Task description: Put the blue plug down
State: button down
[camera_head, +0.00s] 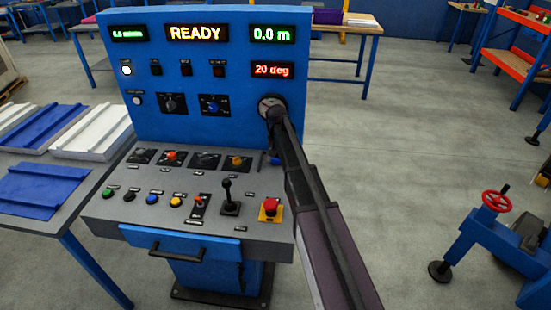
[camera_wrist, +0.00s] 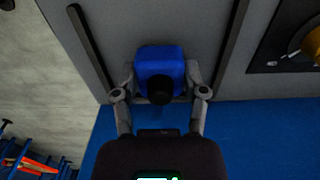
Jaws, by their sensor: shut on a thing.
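The blue plug (camera_wrist: 160,62) is a blue block with a black round end, between the fingers of my gripper (camera_wrist: 161,82) in the wrist view. My gripper is shut on it from both sides. The plug is over the grey sloped desk (camera_wrist: 215,85) of the panel, between two dark strips. I cannot tell whether it touches the surface. In the head view a small blue bit of the plug (camera_head: 274,159) shows beside my arm, at the right back of the desk. My arm hides most of the gripper there.
The blue upright panel (camera_head: 220,60) with lit displays stands behind the desk. A black joystick (camera_head: 228,197), a red emergency button (camera_head: 270,206) and several knobs and buttons are on the desk left of my arm. A table with blue and white panels (camera_head: 92,135) is at left.

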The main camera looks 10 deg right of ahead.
jog(key=shift+f+b, duration=0.45)
jog(key=shift+f, duration=0.05)
jog(key=shift+c, duration=0.7)
grip_release()
jog(key=shift+r, duration=0.1)
notch_tip(320, 180, up, 13)
jog(key=p, duration=1.3)
jog(key=s+n, duration=0.3)
jog(key=s, duration=2.6)
jog(key=shift+s+a+n, duration=0.15)
jog(key=shift+n, duration=0.15)
